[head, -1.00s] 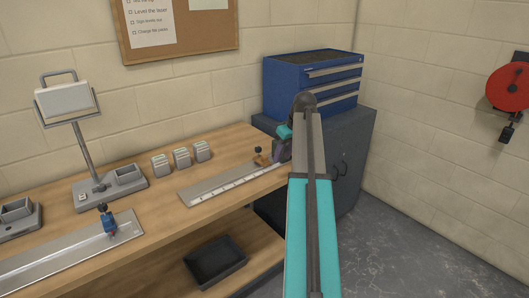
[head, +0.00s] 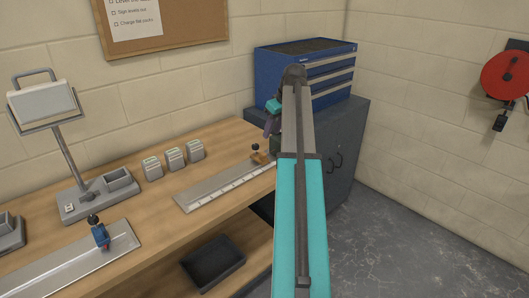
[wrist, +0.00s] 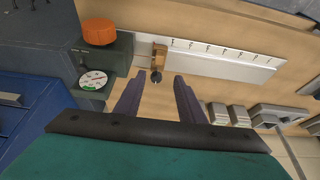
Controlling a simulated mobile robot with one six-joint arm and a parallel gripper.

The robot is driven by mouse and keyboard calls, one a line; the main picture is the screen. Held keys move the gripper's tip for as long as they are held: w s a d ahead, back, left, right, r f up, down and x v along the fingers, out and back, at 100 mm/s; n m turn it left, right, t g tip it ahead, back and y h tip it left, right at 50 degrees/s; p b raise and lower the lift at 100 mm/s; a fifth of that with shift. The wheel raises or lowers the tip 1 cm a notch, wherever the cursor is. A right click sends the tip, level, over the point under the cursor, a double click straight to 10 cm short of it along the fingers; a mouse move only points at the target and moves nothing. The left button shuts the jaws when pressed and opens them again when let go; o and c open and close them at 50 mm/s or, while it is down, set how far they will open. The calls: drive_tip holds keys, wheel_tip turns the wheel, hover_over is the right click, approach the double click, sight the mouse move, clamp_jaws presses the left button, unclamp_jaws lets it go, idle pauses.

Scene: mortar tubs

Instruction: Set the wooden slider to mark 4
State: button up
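The wooden slider (head: 259,158), with a dark knob on top, sits near the right end of a pale metal rail (head: 188,206) with tick marks. In the wrist view the slider (wrist: 159,54) is at the rail's (wrist: 245,72) left end, and the marks run off to its right. Mark numbers are too small to read. My gripper (wrist: 158,82) is open and empty, its two purple fingers apart. The knob shows between the fingertips in the wrist view. In the head view my gripper (head: 271,124) appears above the slider, partly hidden by my arm.
A dark green block with an orange button (wrist: 98,32) and a dial (wrist: 92,80) stands beside the rail's slider end. A blue drawer chest (head: 310,75) is behind. Several grey boxes (head: 174,160) stand behind the rail. Another rail with a blue slider (head: 100,236) is at left.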

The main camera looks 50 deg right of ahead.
sight(264, 153)
drive_tip(key=shift+d+f, duration=0.1)
drive_tip(key=shift+p+x, duration=1.5)
drive_tip(key=shift+x, duration=5.3)
drive_tip(key=shift+s, duration=0.1)
clamp_jaws()
